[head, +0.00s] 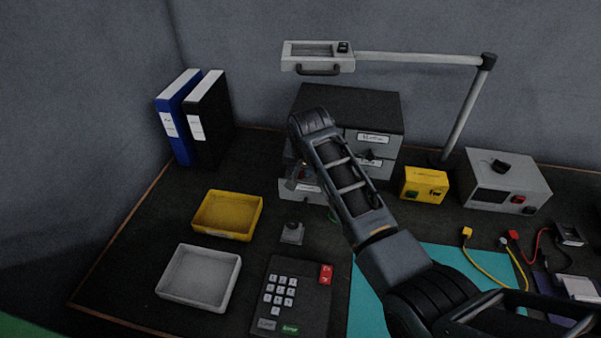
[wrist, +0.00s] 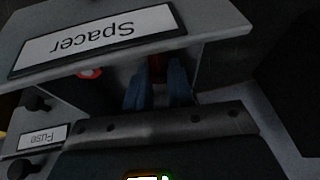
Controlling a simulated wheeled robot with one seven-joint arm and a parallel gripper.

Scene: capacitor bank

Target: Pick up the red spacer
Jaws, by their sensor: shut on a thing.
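In the wrist view my gripper (wrist: 156,84) has its two bluish fingers reaching down close together beside a drawer front labelled "Spacer" (wrist: 98,38), seen upside down. A dark red piece, the red spacer (wrist: 157,63), shows between the fingertips, and the gripper is shut on it. Most of the spacer is hidden by the fingers. Another small red piece with a pale middle (wrist: 90,72) lies to the left. In the head view my gripper (head: 299,178) is at the left front of the grey drawer cabinet (head: 350,100), partly hidden by my arm.
A yellow tray (head: 228,215) and a white tray (head: 200,274) stand on the left of the dark bench. A keypad (head: 290,297) and teal mat (head: 450,258) are in front. A yellow box (head: 424,184), grey box (head: 505,180) and lamp (head: 420,58) stand right and behind.

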